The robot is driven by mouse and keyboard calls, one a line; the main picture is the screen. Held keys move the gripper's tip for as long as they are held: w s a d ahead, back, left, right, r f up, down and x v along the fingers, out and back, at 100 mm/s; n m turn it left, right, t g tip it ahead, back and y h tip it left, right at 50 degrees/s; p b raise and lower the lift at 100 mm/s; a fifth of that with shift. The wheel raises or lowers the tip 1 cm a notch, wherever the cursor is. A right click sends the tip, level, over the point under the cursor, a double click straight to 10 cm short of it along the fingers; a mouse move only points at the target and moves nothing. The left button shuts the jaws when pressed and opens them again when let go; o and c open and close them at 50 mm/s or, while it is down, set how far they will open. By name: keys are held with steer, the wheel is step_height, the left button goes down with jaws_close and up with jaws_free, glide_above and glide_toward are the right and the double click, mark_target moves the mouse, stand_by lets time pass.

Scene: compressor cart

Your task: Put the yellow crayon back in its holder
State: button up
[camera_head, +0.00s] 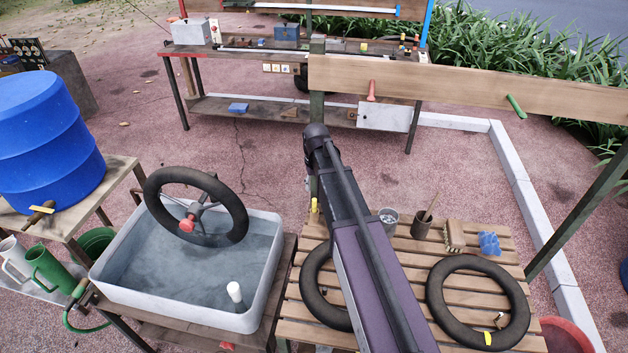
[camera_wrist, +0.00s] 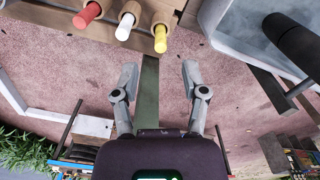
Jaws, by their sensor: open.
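In the head view, a small yellow piece (camera_head: 315,205) shows beside my arm, which hides the rest there.
A grey water tub (camera_head: 256,305) with a steering-wheel-like wheel (camera_head: 160,187) stands left of my arm. The slatted table (camera_head: 405,290) holds black tyres (camera_head: 442,312), tins and a brush. One tyre bears a yellow mark (camera_head: 487,338). A wooden beam (camera_head: 450,82) crosses behind.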

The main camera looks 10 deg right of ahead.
steer(key=s, duration=2)
steer(key=shift+a, duration=0.2)
